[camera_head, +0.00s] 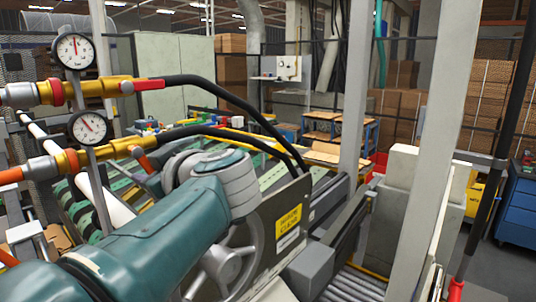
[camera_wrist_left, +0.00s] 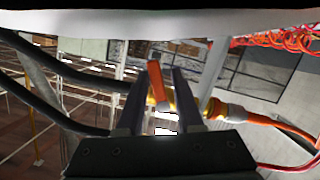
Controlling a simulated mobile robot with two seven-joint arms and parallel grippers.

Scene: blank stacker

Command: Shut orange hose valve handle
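Two brass hose valves show at the left of the head view. The upper valve (camera_head: 100,88) has a red handle (camera_head: 150,84) lying along its line. The lower valve (camera_head: 100,151) has an orange handle (camera_head: 143,161) that angles down and right, away from its line. My left gripper (camera_wrist_left: 158,78) is open in the left wrist view, with the orange handle (camera_wrist_left: 157,83) between its two dark fingers. Gaps show beside the handle; contact cannot be told. In the head view my left wrist stands just right of this handle and its fingertips are hidden. My right gripper is not in view.
Two round gauges (camera_head: 75,51) (camera_head: 88,127) stand on a post by the valves. Black hoses (camera_head: 215,86) run right from them. A handwheel (camera_head: 222,268) and a yellow-labelled panel (camera_head: 285,228) are close below my left wrist. A white pipe (camera_wrist_left: 110,21) crosses the top of the wrist view.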

